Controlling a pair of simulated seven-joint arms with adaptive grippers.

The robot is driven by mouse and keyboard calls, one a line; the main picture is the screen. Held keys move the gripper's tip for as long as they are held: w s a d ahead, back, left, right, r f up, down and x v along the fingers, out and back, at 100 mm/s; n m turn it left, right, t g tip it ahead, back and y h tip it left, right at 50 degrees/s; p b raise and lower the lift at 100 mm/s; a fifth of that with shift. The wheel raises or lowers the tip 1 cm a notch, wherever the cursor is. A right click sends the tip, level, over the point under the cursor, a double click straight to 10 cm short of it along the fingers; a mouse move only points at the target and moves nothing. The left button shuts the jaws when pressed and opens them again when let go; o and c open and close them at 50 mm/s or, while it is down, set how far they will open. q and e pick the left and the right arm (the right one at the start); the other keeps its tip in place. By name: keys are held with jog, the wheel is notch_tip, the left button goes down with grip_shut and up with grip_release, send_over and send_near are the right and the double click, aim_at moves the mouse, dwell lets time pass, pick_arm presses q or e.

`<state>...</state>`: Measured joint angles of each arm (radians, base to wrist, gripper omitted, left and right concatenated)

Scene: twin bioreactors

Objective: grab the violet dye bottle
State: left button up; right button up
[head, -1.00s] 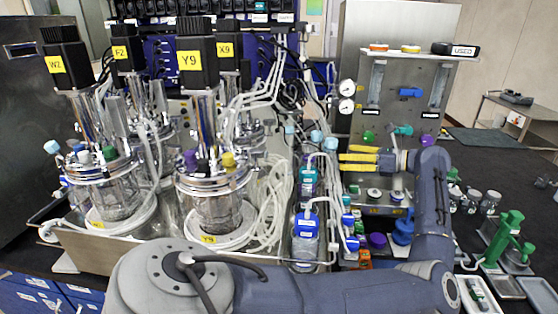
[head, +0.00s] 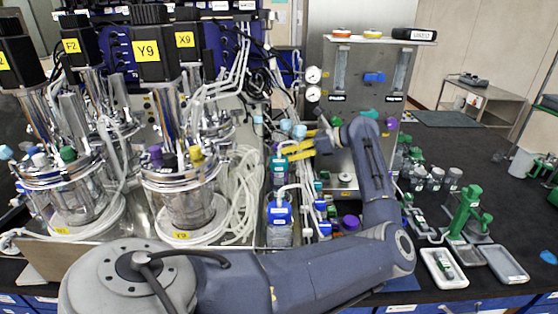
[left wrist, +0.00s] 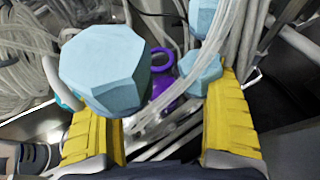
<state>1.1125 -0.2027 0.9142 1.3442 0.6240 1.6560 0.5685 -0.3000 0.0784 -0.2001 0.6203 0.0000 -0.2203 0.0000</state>
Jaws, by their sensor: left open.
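A violet part with a ring-shaped loop (left wrist: 160,95) shows in the left wrist view, below pale tubes and light-blue caps. It looks like the top of the violet dye bottle, but its body is mostly hidden. My left gripper (head: 287,154) is open, its yellow fingers pointing left just by the teal-capped bottle (head: 278,167) in the head view. In the left wrist view the violet part lies between the lines of the two fingers (left wrist: 156,98), farther off than them. The fingers hold nothing. My right gripper is not in view.
A large light-blue cap (left wrist: 105,68) and a smaller one (left wrist: 200,72) sit close to the fingers, with tubes between. A blue-capped bottle (head: 280,215) stands in front. A purple round cap (head: 350,222) is right of it. Glass bioreactors (head: 180,195) stand left.

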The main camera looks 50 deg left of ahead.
aim_at(279, 150)
pick_arm(q)
jog(key=shift+x, duration=2.65)
jog(key=shift+d+f, duration=0.1)
jog(key=shift+f, duration=0.05)
